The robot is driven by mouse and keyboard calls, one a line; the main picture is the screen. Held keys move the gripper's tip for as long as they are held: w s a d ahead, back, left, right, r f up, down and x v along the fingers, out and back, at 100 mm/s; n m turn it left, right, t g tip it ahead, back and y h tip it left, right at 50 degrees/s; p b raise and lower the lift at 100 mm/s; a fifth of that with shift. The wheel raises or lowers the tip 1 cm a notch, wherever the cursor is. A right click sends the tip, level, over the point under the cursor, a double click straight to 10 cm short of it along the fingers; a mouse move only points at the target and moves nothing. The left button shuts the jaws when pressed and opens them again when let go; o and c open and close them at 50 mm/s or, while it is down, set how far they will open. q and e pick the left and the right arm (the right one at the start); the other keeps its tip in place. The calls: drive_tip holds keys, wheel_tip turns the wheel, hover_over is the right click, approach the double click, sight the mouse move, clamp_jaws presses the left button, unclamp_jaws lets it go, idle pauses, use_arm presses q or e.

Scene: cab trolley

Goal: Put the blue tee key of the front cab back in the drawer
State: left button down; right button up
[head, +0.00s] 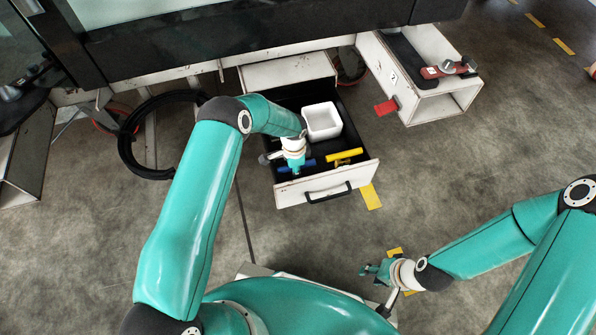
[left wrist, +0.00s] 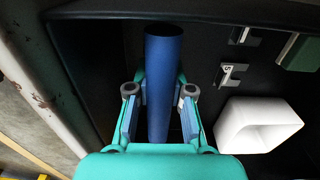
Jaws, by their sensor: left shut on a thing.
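The drawer (head: 328,192) stands open, with a white front and a dark inside. My left gripper (head: 296,170) reaches down into its front left part. It is shut on the blue tee key (head: 284,169), whose blue bar shows on both sides of the gripper. In the left wrist view the blue bar (left wrist: 163,85) runs between the two fingers (left wrist: 158,112), over the dark drawer floor. I cannot tell whether the key touches the floor. My right gripper (head: 369,270) is away from the drawer, low over the ground; its opening is unclear.
A white bin (head: 322,121) stands in the drawer behind the gripper; it also shows in the left wrist view (left wrist: 257,123). A yellow tool (head: 343,155) lies right of the blue key. A white box frame (head: 438,103) with a red-handled tool (head: 437,71) is at right. The cab body overhangs behind.

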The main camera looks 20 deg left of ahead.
use_arm(q)
drive_tip(key=c, duration=1.5)
unclamp_jaws()
drive_tip(key=shift+f, duration=0.1)
drive_tip(key=o, duration=0.5)
drive_tip(key=shift+c, duration=0.2)
drive_tip(key=shift+r, duration=0.4)
wheel_tip(320, 180, up, 12)
drive_tip(key=p, duration=0.3)
drive_tip(key=shift+f, duration=0.2)
